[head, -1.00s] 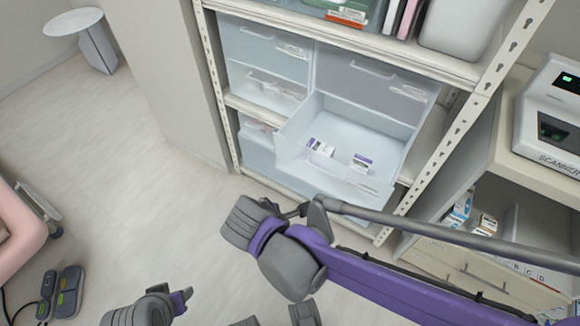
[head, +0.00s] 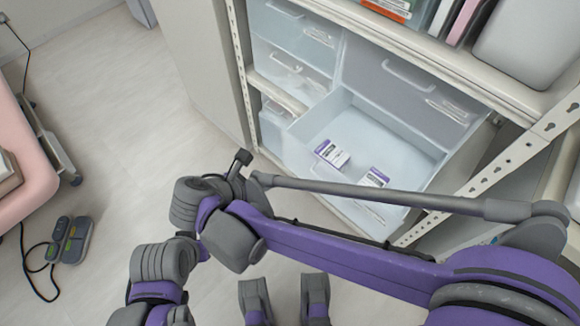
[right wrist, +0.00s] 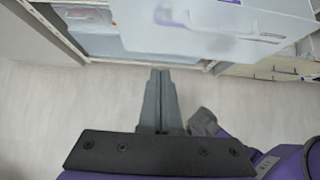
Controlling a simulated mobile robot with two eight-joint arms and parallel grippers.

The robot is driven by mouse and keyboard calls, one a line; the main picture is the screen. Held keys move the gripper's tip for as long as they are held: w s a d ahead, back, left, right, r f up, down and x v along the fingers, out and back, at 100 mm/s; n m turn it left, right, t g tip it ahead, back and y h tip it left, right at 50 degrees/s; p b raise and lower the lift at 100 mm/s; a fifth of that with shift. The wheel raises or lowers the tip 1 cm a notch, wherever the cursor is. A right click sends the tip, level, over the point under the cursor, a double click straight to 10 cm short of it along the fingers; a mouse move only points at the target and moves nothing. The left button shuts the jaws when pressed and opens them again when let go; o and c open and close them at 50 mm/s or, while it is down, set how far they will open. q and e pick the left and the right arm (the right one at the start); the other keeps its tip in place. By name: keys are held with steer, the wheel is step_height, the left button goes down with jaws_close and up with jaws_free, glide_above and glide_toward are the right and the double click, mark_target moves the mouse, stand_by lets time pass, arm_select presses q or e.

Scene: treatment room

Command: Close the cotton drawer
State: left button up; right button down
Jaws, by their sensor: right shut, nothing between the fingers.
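A translucent pale drawer (head: 308,127) on the right side of the shelf unit stands pulled open, with two white and purple boxes (head: 331,153) (head: 374,178) inside. I cannot read a label on it. Its front and handle (right wrist: 265,38) show at the top of the right wrist view; in the head view my right arm partly covers the front. My right gripper (head: 242,159) is shut and empty, left of the drawer's front and apart from it. Its fingertips (right wrist: 160,73) point toward the shelf unit in the wrist view. My left arm is at the lower left; its fingers are not distinguishable.
Closed drawers (head: 292,33) (head: 405,82) are left of and above the open one. A perforated shelf post (head: 520,150) rises on the right. A pink-topped bed (head: 30,150) and a foot pedal (head: 72,240) are at the left. The floor (head: 130,120) between is clear.

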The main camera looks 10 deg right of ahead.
mark_target(305, 167)
steer(key=b+x, duration=0.1)
steer(key=x, duration=0.2)
steer(key=r+b+x, duration=0.1)
steer(key=x, duration=0.3)
steer(key=d+b+x, duration=0.1)
steer(key=x, duration=0.3)
steer(key=shift+w+d, duration=0.15)
steer(key=shift+w, duration=0.3)
steer(key=shift+w+d, duration=0.35)
steer(key=shift+d, duration=0.05)
steer(key=w+d, duration=1.5)
steer(key=d, duration=0.3)
steer(key=shift+w+d, duration=0.2)
steer(key=shift+w, duration=0.15)
steer(key=shift+d+r, duration=0.1)
steer(key=shift+r, duration=0.1)
